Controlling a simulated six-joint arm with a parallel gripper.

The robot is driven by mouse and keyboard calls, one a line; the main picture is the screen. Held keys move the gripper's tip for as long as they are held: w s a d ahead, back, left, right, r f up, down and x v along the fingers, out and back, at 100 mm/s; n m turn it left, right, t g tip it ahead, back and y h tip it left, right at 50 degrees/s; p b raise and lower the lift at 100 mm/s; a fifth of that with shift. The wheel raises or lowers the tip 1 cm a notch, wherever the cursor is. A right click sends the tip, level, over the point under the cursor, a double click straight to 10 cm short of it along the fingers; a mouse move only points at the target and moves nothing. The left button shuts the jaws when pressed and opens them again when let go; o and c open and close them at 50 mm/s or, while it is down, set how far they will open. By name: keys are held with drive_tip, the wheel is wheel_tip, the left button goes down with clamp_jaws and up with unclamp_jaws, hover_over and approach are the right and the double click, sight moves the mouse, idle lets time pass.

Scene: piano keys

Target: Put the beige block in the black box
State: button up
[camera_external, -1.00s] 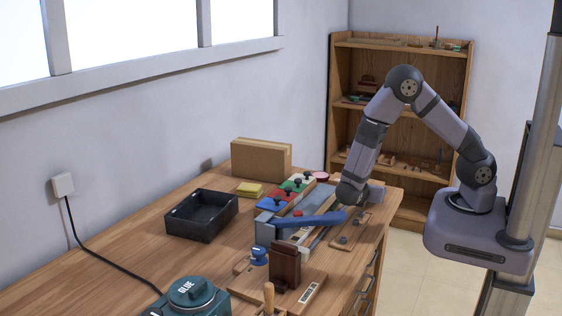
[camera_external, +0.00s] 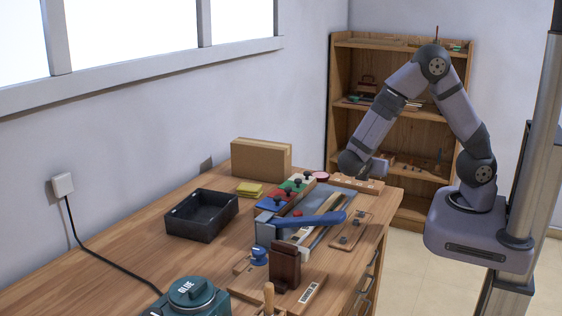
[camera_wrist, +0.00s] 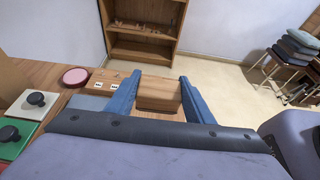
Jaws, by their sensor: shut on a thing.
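The beige block (camera_wrist: 158,94) shows in the wrist view as a light brown wooden piece between the two blue fingers of my gripper (camera_wrist: 160,82). The fingers are shut on it. In the external view my gripper is at the far right end of the workbench, above a wooden strip, and the block is too small and covered there to make out clearly. The black box (camera_external: 201,234) is an open-topped tray on the left middle of the bench, well to the left of my gripper. It is out of the wrist view.
Red, green and white panels with black knobs (camera_external: 283,195) and a long blue handle (camera_external: 310,219) lie between my gripper and the box. A cardboard box (camera_external: 261,160) stands at the back, a yellow pad (camera_external: 249,190) before it. A dark brown block (camera_external: 285,266) stands in front.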

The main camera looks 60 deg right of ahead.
drive_tip(key=shift+a+f, duration=0.1)
drive_tip(key=shift+f, duration=0.4)
drive_tip(key=w+a+r+n+t+y, duration=0.1)
drive_tip(key=w+a+n+t, duration=0.45)
drive_tip(key=w, duration=0.85)
drive_tip(key=w+a+r+n+t+y, duration=0.1)
drive_tip(key=w+a+n+t+y, duration=0.15)
drive_tip(key=w+a, duration=0.8)
drive_tip(key=w+a+r+n+t+y, duration=0.2)
drive_tip(key=w+a+n+y, duration=0.3)
drive_tip(key=w+a, duration=0.1)
drive_tip(key=w+a+r+n+t+y, duration=0.3)
drive_tip(key=w+a+n+y, duration=0.2)
drive_tip(key=a, duration=0.4)
drive_tip(key=shift+w+r+t, duration=0.3)
drive_tip(key=shift+w+r, duration=0.05)
drive_tip(key=shift+w, duration=0.3)
drive_tip(key=shift+a+f, duration=0.1)
drive_tip(key=shift+f, duration=4.85)
